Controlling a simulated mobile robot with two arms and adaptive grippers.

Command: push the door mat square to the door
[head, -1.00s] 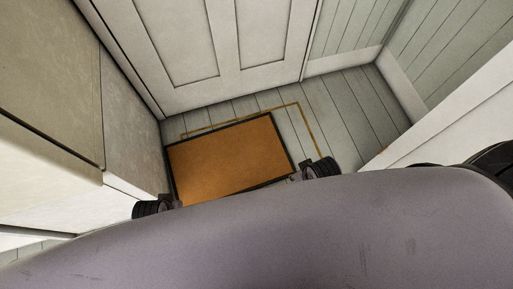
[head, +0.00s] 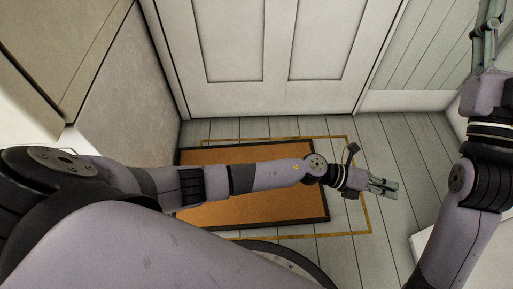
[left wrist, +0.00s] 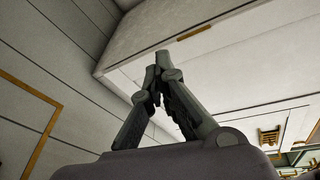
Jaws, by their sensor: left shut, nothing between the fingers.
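The orange-brown door mat (head: 275,214) with a dark border lies flat on the floor in front of the white door (head: 262,92). A thin tan outline (head: 361,190) on the floor shows beyond the mat's far, right and near sides. The mat sits toward the left of this outline, with the widest gap on the right. My left arm crosses above the mat and hides its middle. My left gripper (head: 384,188) is past the mat's right edge, shut and empty; its fingertips meet in the left wrist view (left wrist: 158,65). My right gripper (head: 488,35) is raised at the upper right, partly cut off.
A pale cabinet (head: 125,105) stands close on the left. A panelled wall (head: 425,50) is at the back right, and a white low piece (head: 430,250) is at the lower right. Bare floorboards (head: 395,145) lie right of the mat.

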